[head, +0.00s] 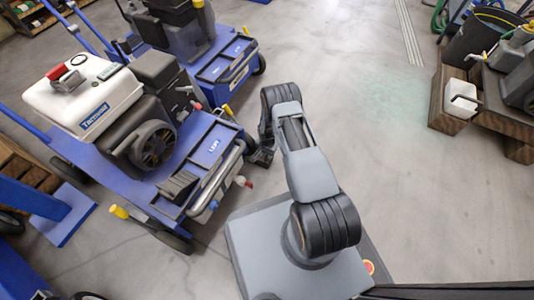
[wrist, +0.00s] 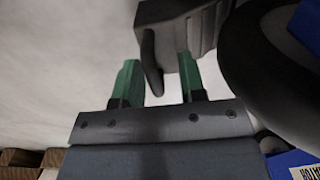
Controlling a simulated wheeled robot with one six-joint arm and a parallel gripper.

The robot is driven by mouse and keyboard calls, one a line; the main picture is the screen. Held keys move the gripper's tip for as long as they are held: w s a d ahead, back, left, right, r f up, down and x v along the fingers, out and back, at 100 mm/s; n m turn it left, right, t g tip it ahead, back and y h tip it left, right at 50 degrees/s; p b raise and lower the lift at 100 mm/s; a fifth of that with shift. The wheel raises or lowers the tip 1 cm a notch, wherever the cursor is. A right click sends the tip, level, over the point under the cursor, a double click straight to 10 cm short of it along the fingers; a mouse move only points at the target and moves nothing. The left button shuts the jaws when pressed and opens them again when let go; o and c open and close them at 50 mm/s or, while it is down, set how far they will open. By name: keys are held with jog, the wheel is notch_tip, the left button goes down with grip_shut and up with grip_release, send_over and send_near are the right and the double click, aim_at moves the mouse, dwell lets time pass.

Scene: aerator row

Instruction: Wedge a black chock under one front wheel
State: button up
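A blue aerator (head: 110,165) with a white tank stands left of my arm in the head view. One front wheel (head: 175,240) shows at its near corner; its other front corner is partly hidden by my gripper (head: 262,157). In the wrist view a black wheel (wrist: 262,50) is close on the right. A dark grey block, apparently the chock (wrist: 205,25), sits beside that wheel, with a curved handle (wrist: 149,62) hanging from it. My green fingertips (wrist: 158,80) are spread, with the handle between them and visible space at its left.
A second blue aerator (head: 205,60) stands behind the first. Wooden pallets with a white jug (head: 459,98) and dark containers are at right. A blue stand (head: 55,215) is at far left. The floor between the machines and the right pallets is clear.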

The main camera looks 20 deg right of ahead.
jog(key=shift+s+d+r+p, duration=0.1)
jog(key=shift+r+p, duration=1.8)
jog(key=shift+r, duration=1.9)
jog(key=shift+r, duration=0.1)
notch_tip(320, 180, up, 7)
jog(key=p, duration=0.4)
jog(key=shift+p, duration=0.4)
